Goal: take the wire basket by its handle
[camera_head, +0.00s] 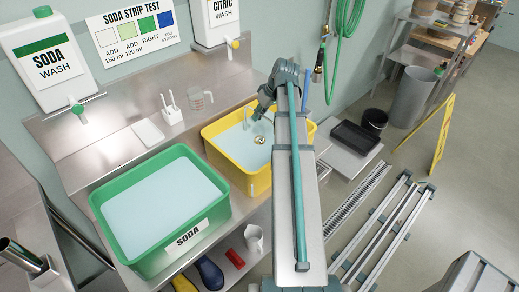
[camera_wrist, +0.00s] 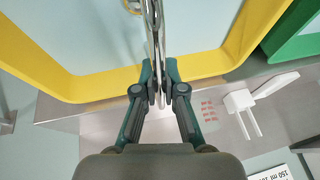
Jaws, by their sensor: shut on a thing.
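My gripper (camera_wrist: 160,90) is shut on a thin metal handle (camera_wrist: 155,35) in the wrist view. I take this for the wire basket's handle; it runs away from the fingers over the yellow vat. The basket's mesh cannot be made out. In the head view my gripper (camera_head: 258,114) is over the back part of the yellow vat (camera_head: 222,160), which holds pale liquid. A small round brass-coloured thing (camera_head: 259,139) shows in that vat, and its edge also shows in the wrist view (camera_wrist: 131,7).
The green SODA vat (camera_head: 149,259) with pale liquid stands left of the yellow vat. A black tray (camera_head: 355,137) lies to the right.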

